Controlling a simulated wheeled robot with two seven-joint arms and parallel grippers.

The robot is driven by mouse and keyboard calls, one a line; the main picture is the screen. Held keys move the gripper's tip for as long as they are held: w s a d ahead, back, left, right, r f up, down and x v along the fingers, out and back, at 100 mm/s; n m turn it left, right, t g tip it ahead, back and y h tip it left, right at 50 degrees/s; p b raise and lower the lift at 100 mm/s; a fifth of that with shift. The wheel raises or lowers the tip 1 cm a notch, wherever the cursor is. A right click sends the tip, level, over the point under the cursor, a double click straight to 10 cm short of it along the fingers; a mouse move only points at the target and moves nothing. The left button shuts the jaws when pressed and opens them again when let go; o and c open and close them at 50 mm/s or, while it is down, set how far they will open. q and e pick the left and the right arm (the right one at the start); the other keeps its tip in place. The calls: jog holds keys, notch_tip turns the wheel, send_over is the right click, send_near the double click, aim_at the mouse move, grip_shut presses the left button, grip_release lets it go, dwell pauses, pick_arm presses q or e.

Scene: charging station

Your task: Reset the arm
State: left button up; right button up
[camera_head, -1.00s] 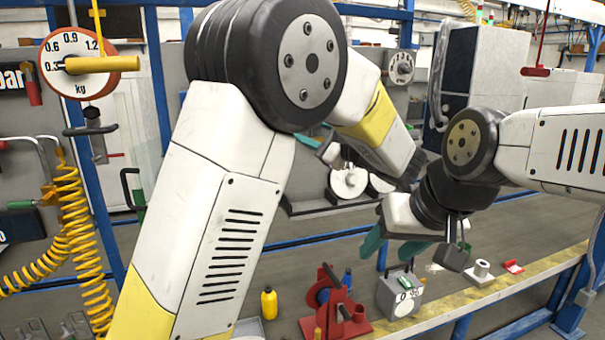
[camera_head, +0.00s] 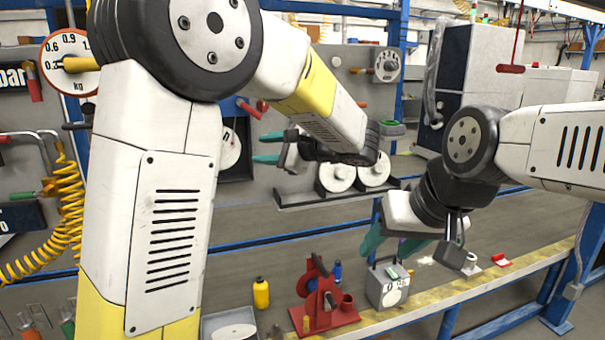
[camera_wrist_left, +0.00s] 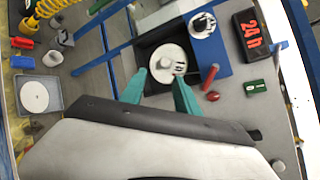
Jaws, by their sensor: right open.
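My left arm rises large at the left of the head view and bends over at the elbow toward the centre. My left gripper (camera_head: 262,147) points left in front of the back panel, its teal fingers apart. The left wrist view also shows the left gripper (camera_wrist_left: 158,88), open and empty, with a white dial (camera_wrist_left: 167,63) beyond its fingertips. My right arm comes in from the right edge of the head view. My right gripper (camera_head: 388,246) hangs over the bench's front part with its teal fingers apart and nothing seen between them.
The bench (camera_head: 452,290) carries a yellow bottle (camera_head: 261,293), a red tool (camera_head: 320,300) and a grey box (camera_head: 387,286) below my right gripper. A round scale (camera_head: 66,62) and a yellow coiled hose (camera_head: 65,230) hang at the left. White discs (camera_head: 337,176) stand near the left gripper.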

pick_arm(q)
jog(key=s+a+f+n+g+h, duration=0.65)
jog(key=s+a+f, duration=0.35)
jog(key=s, duration=0.4)
jog(key=s+d+n+t+h, duration=0.3)
jog(key=s+n+h, duration=0.4)
jog(key=s, duration=0.4)
jog(key=shift+d+r+n+h, duration=0.35)
jog(key=shift+d+n, duration=0.2)
jog(key=shift+d, duration=0.1)
jog(key=shift+w, duration=0.1)
